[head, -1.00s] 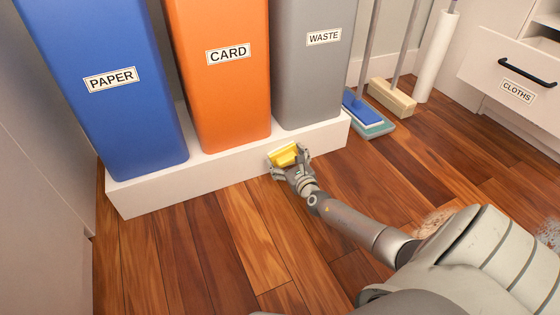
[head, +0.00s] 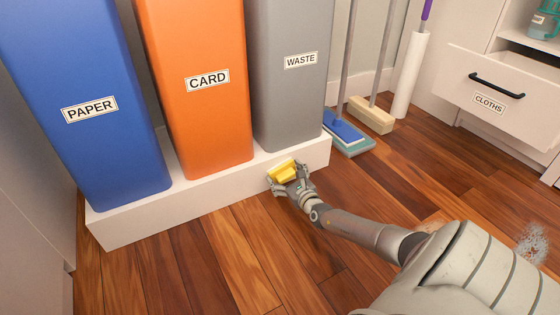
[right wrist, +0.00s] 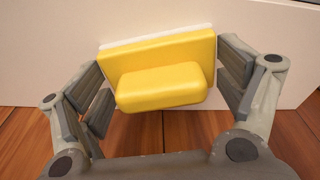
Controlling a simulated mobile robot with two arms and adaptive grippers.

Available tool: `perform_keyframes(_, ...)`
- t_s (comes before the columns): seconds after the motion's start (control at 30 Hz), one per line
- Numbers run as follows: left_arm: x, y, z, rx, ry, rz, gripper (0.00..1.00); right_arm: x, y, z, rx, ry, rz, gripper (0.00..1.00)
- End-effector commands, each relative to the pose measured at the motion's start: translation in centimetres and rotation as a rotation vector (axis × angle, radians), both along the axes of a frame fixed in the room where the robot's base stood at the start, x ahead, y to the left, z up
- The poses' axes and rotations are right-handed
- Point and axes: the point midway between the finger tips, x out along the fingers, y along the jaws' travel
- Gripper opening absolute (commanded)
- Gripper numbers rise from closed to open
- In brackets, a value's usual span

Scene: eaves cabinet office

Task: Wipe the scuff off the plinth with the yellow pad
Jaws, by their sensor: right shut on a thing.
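The yellow pad (head: 282,170) is in my right gripper (head: 290,184), which is shut on it. In the right wrist view the pad (right wrist: 160,75) sits between the two fingers (right wrist: 165,95), with its white face turned to the white plinth. The pad is at the front face of the plinth (head: 190,206), below the grey bin; it looks to be against it or very close. No scuff shows on the visible plinth face; the part behind the pad is hidden. My left gripper is not in view.
Blue PAPER (head: 90,110), orange CARD (head: 208,82) and grey WASTE (head: 300,60) bins stand on the plinth. A blue-topped mop head (head: 346,130) and a broom (head: 370,115) stand right of it. A CLOTHS drawer (head: 489,103) is open. A greyish smudge (head: 532,243) marks the wooden floor.

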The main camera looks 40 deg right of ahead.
Motion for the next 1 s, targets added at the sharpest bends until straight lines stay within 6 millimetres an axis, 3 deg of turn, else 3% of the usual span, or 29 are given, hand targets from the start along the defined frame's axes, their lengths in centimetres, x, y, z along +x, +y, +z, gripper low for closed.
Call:
perform_keyframes(0.7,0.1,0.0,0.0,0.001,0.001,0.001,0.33,-1.3,-4.4,0.1,-0.003,-0.002,-0.001,0.70)
perform_keyframes(1.0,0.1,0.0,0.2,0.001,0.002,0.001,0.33,-1.0,-4.4,0.1,0.001,-0.003,-0.001,0.70)
